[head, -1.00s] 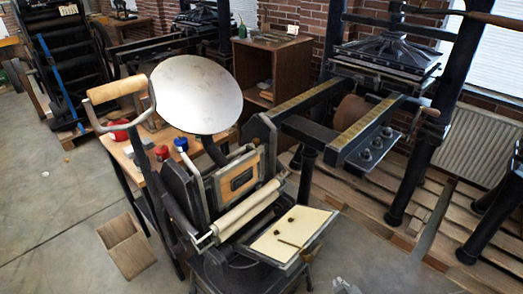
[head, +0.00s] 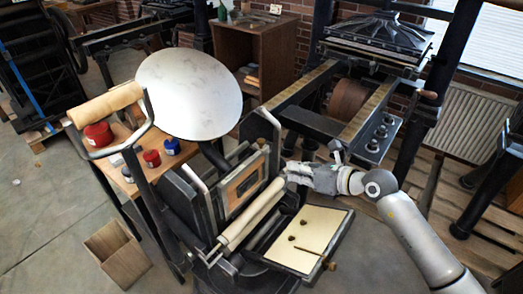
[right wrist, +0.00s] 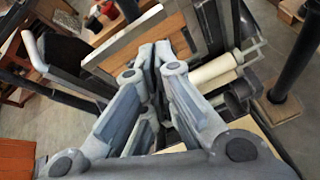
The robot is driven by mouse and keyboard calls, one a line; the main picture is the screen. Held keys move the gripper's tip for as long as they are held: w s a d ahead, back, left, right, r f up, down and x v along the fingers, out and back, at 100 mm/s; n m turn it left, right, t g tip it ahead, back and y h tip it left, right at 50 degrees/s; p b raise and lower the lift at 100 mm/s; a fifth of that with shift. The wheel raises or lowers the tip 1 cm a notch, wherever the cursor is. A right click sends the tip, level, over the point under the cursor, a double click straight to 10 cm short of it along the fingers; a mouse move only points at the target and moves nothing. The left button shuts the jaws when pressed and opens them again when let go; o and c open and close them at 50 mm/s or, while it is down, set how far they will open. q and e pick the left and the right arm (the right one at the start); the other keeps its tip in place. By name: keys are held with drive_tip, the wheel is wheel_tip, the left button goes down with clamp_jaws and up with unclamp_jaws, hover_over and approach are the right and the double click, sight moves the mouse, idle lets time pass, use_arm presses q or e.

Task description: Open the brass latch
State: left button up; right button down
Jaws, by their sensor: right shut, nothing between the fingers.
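A small hand press has a cream plate (head: 300,225) at its front right. A thin brass-coloured bar with a small knob, which looks like the brass latch (head: 322,258), lies across the plate's front edge. My right gripper (head: 290,172) comes in from the right, above and behind the plate, near the end of the cream rollers (head: 252,215) and apart from the brass bar. Its fingers are together and empty. In the right wrist view the shut fingers (right wrist: 160,55) point toward the press's wood-edged frame (right wrist: 130,40). The latch is not clearly visible there. My left gripper is not in view.
A round metal disc (head: 188,95) stands above the press. A larger press (head: 380,45) stands behind. An open wooden box (head: 118,252) sits on the floor.

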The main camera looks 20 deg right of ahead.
drive_tip(key=p, duration=0.3)
approach(262, 154)
drive_tip(key=x, duration=0.4)
drive_tip(key=f+x, duration=0.1)
drive_tip(key=x, duration=0.1)
drive_tip(key=shift+s+a, duration=0.15)
drive_tip(key=shift+s, duration=0.2)
drive_tip(key=shift+w+r, duration=0.4)
drive_tip(key=shift+w, duration=0.1)
